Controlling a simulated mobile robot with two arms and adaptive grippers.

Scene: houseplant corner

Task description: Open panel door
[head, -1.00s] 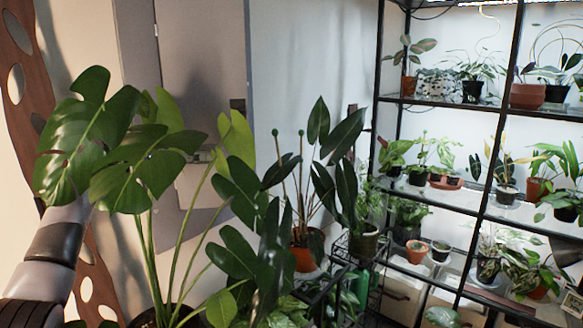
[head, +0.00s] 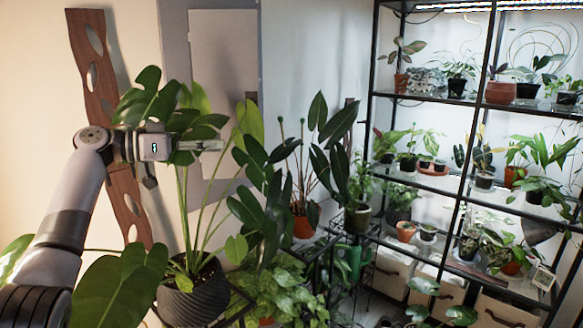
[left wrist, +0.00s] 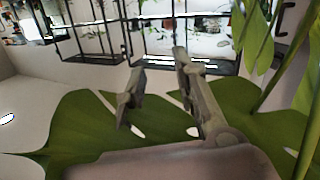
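The panel door (head: 222,50) is a pale grey upright panel set in a darker grey frame on the back wall. It looks shut; monstera leaves and my left gripper hide part of it. My left gripper (head: 219,145) reaches in from the left among the monstera leaves, in front of the panel's lower part in the head view. The left wrist view shows its two fingers (left wrist: 158,75) apart with nothing between them. I cannot tell how far the fingertips are from the door. My right gripper is not in view.
A monstera in a dark ribbed pot (head: 192,294) stands right below my left gripper, its stems and leaves close around it. A perforated wooden board (head: 98,60) is on the left wall. A black plant shelf (head: 445,185) with several pots fills the right side.

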